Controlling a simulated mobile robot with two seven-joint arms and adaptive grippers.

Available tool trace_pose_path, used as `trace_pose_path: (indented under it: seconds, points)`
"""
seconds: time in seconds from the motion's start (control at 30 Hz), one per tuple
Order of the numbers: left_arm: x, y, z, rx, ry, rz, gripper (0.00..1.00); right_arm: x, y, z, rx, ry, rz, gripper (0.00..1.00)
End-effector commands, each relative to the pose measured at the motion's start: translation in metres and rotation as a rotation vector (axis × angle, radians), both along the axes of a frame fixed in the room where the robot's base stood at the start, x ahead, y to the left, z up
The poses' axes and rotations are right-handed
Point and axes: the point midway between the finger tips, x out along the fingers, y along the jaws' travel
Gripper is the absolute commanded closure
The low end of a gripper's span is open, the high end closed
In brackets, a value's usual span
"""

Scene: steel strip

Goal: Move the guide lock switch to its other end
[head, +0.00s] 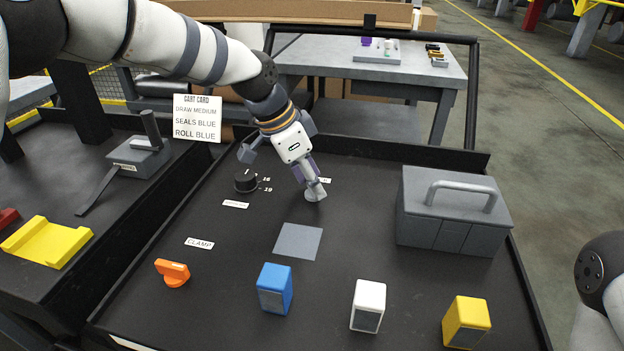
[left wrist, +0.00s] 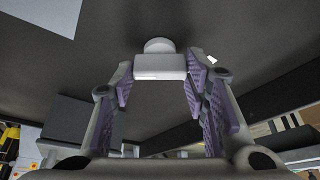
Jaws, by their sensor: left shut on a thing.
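The guide lock switch (head: 315,195) is a small pale grey piece on the dark cart top, partly hidden by my left gripper (head: 313,186) in the head view. In the left wrist view the switch (left wrist: 160,66) shows as a pale block with a rounded part behind it. My left gripper (left wrist: 158,82) has its purple-padded fingers at both ends of the block and is shut on it. A small white label (head: 325,181) beside it is partly covered by the fingers. My right gripper is out of view.
A black knob (head: 245,180) stands left of the switch. A grey handled box (head: 450,212) is at right. An orange clamp knob (head: 173,273) and blue (head: 274,288), white (head: 368,304) and yellow (head: 466,322) blocks line the front. A flat grey square (head: 298,241) lies between.

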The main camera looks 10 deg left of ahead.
Motion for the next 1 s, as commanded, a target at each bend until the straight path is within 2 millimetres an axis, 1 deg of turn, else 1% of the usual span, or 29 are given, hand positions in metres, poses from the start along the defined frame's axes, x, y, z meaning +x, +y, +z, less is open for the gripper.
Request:
trace_pose_path:
  seconds: [0.03,0.2,0.4,0.6,1.0]
  points:
    - [0.000,0.000,-0.006,-0.001,0.007,-0.030,0.86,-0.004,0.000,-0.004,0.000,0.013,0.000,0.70]
    - [0.001,0.001,-0.005,0.000,0.006,-0.134,0.86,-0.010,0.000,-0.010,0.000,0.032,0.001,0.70]
    - [0.001,0.001,-0.004,0.002,0.004,-0.215,0.86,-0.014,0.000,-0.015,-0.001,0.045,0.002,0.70]
    - [0.001,0.001,-0.003,0.002,0.004,-0.253,0.86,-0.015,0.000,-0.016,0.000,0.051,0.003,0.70]
    - [0.000,0.001,-0.002,0.003,0.004,-0.263,0.86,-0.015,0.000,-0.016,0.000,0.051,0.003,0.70]
